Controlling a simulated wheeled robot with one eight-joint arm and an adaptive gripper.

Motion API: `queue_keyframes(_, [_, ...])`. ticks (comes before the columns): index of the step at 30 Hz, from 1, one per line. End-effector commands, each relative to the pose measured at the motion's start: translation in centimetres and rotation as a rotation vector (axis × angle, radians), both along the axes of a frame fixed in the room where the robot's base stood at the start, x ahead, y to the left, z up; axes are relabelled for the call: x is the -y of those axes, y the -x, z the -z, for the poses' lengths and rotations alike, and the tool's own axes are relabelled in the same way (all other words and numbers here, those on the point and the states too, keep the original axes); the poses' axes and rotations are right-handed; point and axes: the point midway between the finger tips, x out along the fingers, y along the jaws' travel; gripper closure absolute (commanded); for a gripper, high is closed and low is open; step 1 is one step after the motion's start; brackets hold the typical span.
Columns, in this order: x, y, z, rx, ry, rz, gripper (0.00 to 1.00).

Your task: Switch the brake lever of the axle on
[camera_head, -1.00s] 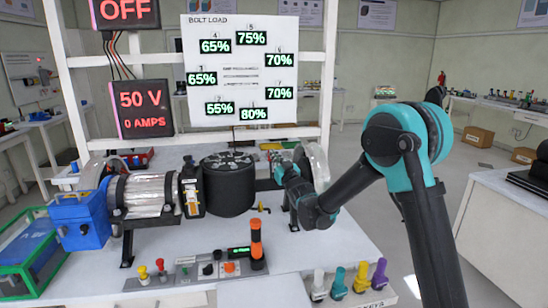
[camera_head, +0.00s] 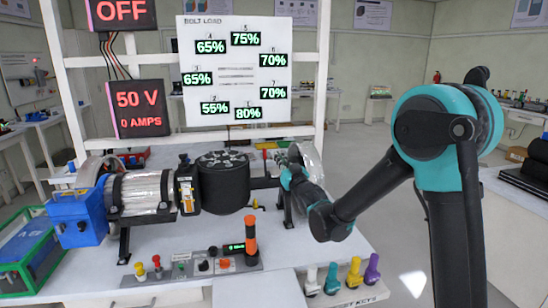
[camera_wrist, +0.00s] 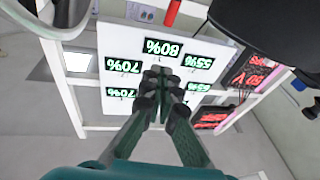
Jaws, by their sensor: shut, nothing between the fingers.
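The axle (camera_head: 264,183) runs across the white bench, right of a black drum (camera_head: 223,182). An upright lever with an orange handle (camera_head: 250,230) and black base stands on the control panel in front. I cannot tell for sure that this is the brake lever. My gripper (camera_head: 284,168) is at the right end of the axle, behind and right of the orange lever and apart from it. Its fingertips are hard to make out there. In the wrist view my gripper (camera_wrist: 156,78) has its two dark fingers together, with nothing held.
The bolt load board (camera_head: 235,70) stands behind, between white uprights. A blue vice-like block (camera_head: 78,217) is at the left end. Several coloured keys (camera_head: 333,278) stand at the front right. In the wrist view a red cylinder (camera_wrist: 172,12) and a black round body (camera_wrist: 270,30) are near.

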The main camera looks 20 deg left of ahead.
Motion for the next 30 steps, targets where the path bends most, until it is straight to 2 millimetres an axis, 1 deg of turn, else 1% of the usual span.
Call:
queue_keyframes(1, [0.6,0.7,-0.2,0.001,0.001,0.0,1.0])
queue_keyframes(3, [1.2,1.2,-0.4,0.001,0.001,0.0,1.0])
queue_keyframes(9, [2.0,2.1,-0.6,0.001,0.001,0.0,1.0])
queue_keyframes(24, [2.3,2.2,-0.6,-0.002,0.004,0.004,1.0])
queue_keyframes(26, [3.1,1.9,-0.4,-0.016,0.013,0.018,1.0])
queue_keyframes(27, [4.1,1.5,-0.1,-0.034,0.026,0.036,1.0])
queue_keyframes(29, [6.3,0.9,0.6,-0.074,0.054,0.076,1.0])
queue_keyframes(30, [8.3,0.4,1.3,-0.11,0.078,0.11,1.0])
